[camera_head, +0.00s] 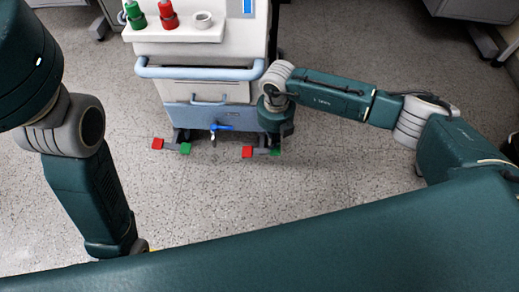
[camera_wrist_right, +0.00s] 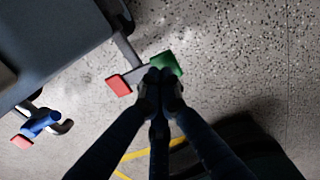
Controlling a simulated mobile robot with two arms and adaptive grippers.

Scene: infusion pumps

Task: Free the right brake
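The right brake is a pedal with a red end (camera_head: 247,151) and a green end (camera_head: 275,151), low at the front of the cart (camera_head: 205,95). In the right wrist view its red pad (camera_wrist_right: 118,86) and green pad (camera_wrist_right: 169,62) sit on a dark crossbar. My right gripper (camera_wrist_right: 160,76) points down with its fingertips together, over the crossbar at the edge of the green pad. Contact cannot be told. In the head view its tips are hardly visible below my wrist. My left arm hangs at the left; its gripper is hidden.
The left brake has a red pad (camera_head: 157,143) and a green pad (camera_head: 185,148). A blue lever (camera_head: 222,127) hangs between the brakes and also shows in the right wrist view (camera_wrist_right: 40,122). A blue handle bar (camera_head: 200,71) crosses the cart front. The speckled floor ahead is clear.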

